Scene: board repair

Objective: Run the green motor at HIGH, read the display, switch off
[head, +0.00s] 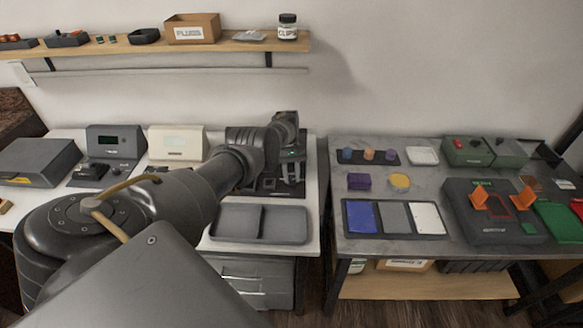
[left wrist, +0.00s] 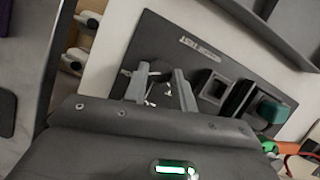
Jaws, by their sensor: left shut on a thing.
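My left gripper (head: 291,175) reaches over the dark panel (head: 264,186) at the right end of the white table. In the left wrist view its two fingers (left wrist: 160,90) close around a small dark and metallic part on the panel (left wrist: 150,35); the fingers hide most of it. A small printed label (left wrist: 197,48) sits beside the fingers. A green block (left wrist: 272,109) in a dark mount, perhaps the green motor, is on the panel at right. A grey unit with a dark display (head: 110,140) stands at the back left; no reading is legible.
A cream unit (head: 178,143) stands behind my left arm. A grey two-part tray (head: 258,223) lies in front of the panel. The grey bench (head: 345,240) at right holds coloured parts, a dark unit with orange clips (head: 490,215) and a green box (head: 467,151). A gap separates the tables.

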